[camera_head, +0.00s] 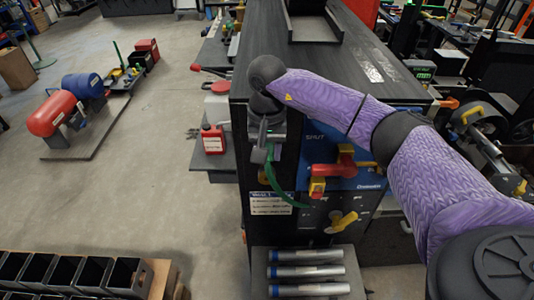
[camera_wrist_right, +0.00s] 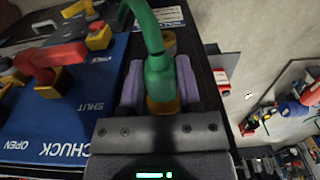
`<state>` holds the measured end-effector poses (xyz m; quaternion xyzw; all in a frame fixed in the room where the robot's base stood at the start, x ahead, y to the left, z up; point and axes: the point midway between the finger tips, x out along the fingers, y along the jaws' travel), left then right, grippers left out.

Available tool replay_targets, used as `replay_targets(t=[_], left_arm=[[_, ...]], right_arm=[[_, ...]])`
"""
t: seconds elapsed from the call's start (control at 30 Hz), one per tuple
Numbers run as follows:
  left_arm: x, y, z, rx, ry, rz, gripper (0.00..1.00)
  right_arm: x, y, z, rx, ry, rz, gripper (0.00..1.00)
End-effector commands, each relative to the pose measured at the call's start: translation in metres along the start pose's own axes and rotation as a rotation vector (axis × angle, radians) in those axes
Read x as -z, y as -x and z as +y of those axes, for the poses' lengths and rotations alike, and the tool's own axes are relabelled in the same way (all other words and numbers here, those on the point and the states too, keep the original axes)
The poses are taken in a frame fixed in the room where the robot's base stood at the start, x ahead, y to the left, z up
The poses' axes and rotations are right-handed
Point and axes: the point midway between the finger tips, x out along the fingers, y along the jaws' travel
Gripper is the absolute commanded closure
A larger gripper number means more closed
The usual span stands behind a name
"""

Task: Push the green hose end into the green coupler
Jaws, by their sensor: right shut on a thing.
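The green hose (camera_head: 282,192) hangs in a curve in front of the machine's panel. Its thick green end (camera_wrist_right: 160,78) sits between the purple fingers of my right gripper (camera_wrist_right: 160,88), which is shut on it. A brass-yellow tip (camera_wrist_right: 163,107) shows at the end nearest the gripper body. In the head view my right gripper (camera_head: 263,152) is at the panel's upper left, pointing down. A round yellow-brass fitting (camera_wrist_right: 169,42) shows partly behind the hose in the wrist view. I cannot tell whether it is the coupler; no green coupler is clearly visible. My left gripper is not in view.
The blue chuck panel (camera_head: 345,155) with a red valve handle (camera_head: 335,170) is right of the gripper. A yellow handle (camera_head: 342,220) is below it. Metal bars (camera_head: 308,272) lie on a lower shelf. A red can (camera_head: 213,139) stands at left.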

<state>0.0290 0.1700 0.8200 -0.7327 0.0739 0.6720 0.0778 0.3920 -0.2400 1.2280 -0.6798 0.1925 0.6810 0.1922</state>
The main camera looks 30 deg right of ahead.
Motion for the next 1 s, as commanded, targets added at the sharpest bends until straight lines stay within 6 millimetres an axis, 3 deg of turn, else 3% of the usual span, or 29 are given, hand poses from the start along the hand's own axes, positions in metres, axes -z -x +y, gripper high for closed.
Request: replay_targets(t=[0.2, 0.23, 0.4, 0.7, 1.0], left_arm=[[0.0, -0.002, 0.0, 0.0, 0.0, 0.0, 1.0], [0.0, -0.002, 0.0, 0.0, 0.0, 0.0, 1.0], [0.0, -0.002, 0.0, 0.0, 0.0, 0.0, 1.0], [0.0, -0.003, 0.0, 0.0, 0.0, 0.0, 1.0], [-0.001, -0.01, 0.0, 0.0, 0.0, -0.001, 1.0]], right_arm=[[0.003, 0.001, 0.0, 0.001, 0.0, 0.003, 1.0], [0.003, 0.001, 0.0, 0.001, 0.0, 0.003, 0.53], [0.003, 0.001, 0.0, 0.001, 0.0, 0.002, 0.17], [0.003, 0.006, 0.0, 0.001, 0.0, 0.003, 0.16], [0.003, 0.078, 0.0, 0.003, 0.0, 0.006, 0.16]])
